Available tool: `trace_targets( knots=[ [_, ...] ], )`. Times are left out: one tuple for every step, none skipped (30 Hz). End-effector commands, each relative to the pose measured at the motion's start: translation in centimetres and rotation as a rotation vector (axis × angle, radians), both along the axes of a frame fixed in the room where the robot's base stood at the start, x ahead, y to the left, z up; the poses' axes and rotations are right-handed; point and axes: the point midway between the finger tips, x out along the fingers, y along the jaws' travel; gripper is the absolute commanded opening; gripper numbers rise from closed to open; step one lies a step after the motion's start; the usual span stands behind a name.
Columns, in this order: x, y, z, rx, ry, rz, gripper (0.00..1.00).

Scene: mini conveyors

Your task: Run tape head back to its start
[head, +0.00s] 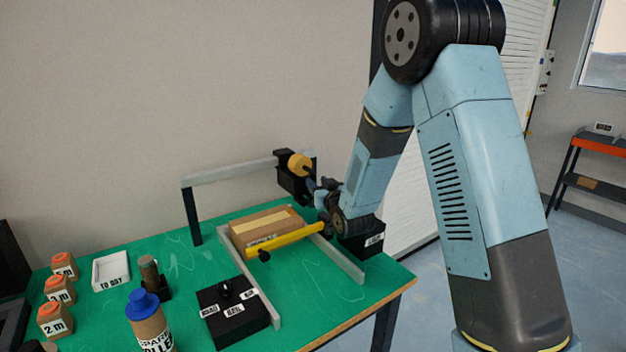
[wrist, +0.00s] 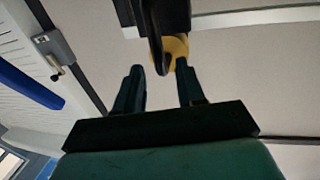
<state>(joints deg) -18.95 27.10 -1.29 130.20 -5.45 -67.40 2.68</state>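The tape head (head: 291,178) is a black block with a yellow tape roll (head: 300,164). It hangs at the right part of a grey overhead beam (head: 230,172). My gripper (head: 322,188) is just right of the tape head in the head view, where its fingers are small and hard to make out. In the wrist view my gripper (wrist: 159,68) has its two dark fingers apart. A black handle-like part (wrist: 160,35) of the tape head reaches between the fingertips, with the yellow roll (wrist: 176,50) behind. A gap seems to show on both sides; contact is unclear.
A taped carton (head: 268,226) lies between two grey rails under the beam, with a yellow bar (head: 285,240) across its front. A black control box (head: 232,312) with a knob, a blue-capped bottle (head: 148,325) and a white tray (head: 111,270) stand at the left on the green table.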

Motion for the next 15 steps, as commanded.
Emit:
trace_targets(
  knots=[
    [0.8, 0.4, 0.0, 0.001, -0.002, 0.000, 0.39],
    [1.2, 0.5, 0.0, 0.001, -0.002, 0.000, 0.39],
    [1.8, 0.7, 0.0, 0.000, -0.001, 0.000, 0.39],
    [2.1, 0.9, 0.0, 0.000, 0.000, 0.000, 0.39],
    [2.5, 1.0, 0.0, 0.000, -0.001, 0.000, 0.39],
    [2.9, 1.2, 0.0, 0.000, -0.001, 0.000, 0.39],
    [3.1, 1.3, 0.0, 0.000, -0.001, 0.000, 0.39],
    [3.4, 1.4, 0.0, 0.000, -0.001, 0.000, 0.39],
    [3.6, 1.5, 0.0, 0.000, -0.001, 0.000, 0.39],
    [3.8, 1.6, 0.0, 0.001, -0.001, 0.000, 0.39],
    [4.0, 1.7, 0.0, 0.001, 0.000, 0.000, 0.39],
    [4.1, 1.7, 0.0, 0.001, 0.000, 0.000, 0.39],
    [4.1, 1.7, 0.0, 0.001, 0.000, 0.000, 0.39],
    [4.2, 1.8, 0.0, 0.001, 0.000, 0.000, 0.39],
    [4.2, 1.8, 0.0, 0.001, 0.000, 0.000, 0.39]
  ],
)
